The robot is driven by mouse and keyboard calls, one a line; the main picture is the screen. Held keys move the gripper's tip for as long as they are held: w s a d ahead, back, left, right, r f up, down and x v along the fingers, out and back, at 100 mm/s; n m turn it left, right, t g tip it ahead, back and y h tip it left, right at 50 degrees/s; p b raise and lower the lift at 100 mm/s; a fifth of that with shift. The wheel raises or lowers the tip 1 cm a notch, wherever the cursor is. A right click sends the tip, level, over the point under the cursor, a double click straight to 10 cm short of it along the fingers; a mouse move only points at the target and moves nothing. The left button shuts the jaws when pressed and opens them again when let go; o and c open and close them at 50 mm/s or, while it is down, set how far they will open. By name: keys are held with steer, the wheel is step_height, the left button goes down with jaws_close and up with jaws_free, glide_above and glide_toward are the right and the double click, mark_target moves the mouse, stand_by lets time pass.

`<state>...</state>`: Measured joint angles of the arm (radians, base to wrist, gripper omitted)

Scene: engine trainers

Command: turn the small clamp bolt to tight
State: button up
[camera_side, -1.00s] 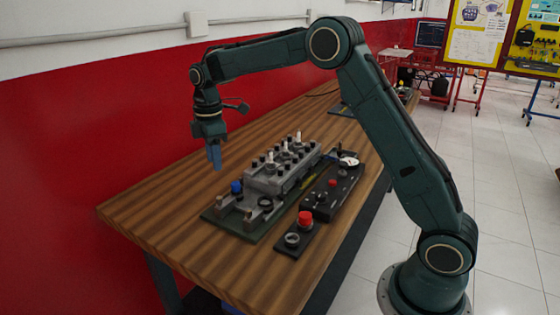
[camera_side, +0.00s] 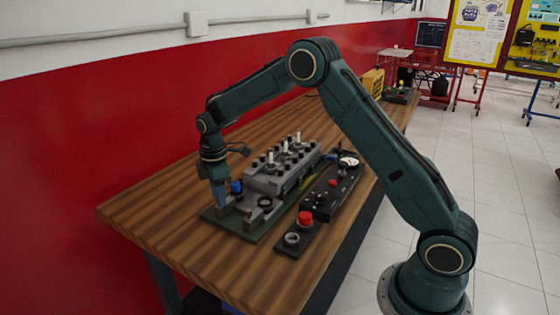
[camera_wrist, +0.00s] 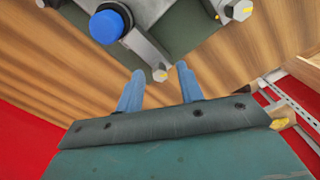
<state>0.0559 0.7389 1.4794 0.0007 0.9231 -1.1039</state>
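The smaller one, which looks like the small clamp bolt (camera_wrist: 160,76), is at the centre. The larger bolt (camera_wrist: 238,10) is at the upper right. My gripper (camera_wrist: 159,84) is open, its two blue fingers apart. In that view the small bolt head appears between the fingertips; I cannot tell how far below them it is. In the side view my gripper (camera_side: 220,203) is at the left end of the green base plate (camera_side: 252,236), hiding the bolts.
A blue cap (camera_wrist: 106,25) stands close to the small bolt, and also shows in the side view (camera_side: 237,187). The grey engine block (camera_side: 280,175) and a black control panel (camera_side: 330,190) lie to the right. The wooden table (camera_side: 150,215) is clear at left.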

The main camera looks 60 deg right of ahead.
jaws_close()
